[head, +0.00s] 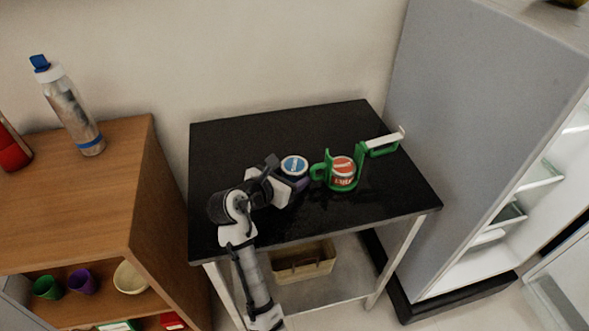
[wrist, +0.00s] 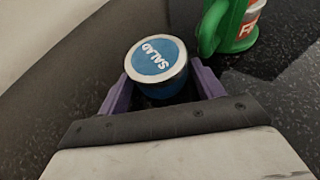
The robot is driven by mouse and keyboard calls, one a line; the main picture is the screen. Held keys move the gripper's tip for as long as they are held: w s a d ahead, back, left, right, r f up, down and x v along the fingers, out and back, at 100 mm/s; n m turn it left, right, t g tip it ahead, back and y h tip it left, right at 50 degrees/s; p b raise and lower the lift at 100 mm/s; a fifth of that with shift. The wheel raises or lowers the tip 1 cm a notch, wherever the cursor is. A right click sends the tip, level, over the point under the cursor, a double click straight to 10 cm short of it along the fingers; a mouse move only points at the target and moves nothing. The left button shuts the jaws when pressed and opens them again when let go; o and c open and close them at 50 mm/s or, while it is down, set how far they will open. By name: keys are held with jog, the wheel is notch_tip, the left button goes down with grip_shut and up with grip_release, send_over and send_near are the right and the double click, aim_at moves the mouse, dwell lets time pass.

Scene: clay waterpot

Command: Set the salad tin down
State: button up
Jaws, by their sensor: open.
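The salad tin (head: 294,165) has a blue lid with a white rim. It stands upright on the black tabletop (head: 235,150), near the middle. In the wrist view the tin (wrist: 157,62) shows the word SALAD on its lid, and its blue side shows below. My gripper (wrist: 157,85) has purple fingers, one on each side of the tin. The jaws are open around it. The lower side of the tin is partly hidden by the gripper's body.
A green holder (head: 324,172) with a red-labelled tin (head: 343,168) stands close to the right of the salad tin. A green and white handled item (head: 383,147) lies by the table's right edge. The back left of the tabletop is clear. A wooden cabinet (head: 140,200) and a fridge (head: 460,120) flank the table.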

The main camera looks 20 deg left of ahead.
jog(key=c, duration=0.9)
jog(key=shift+o, duration=0.2)
jog(key=shift+r, duration=0.1)
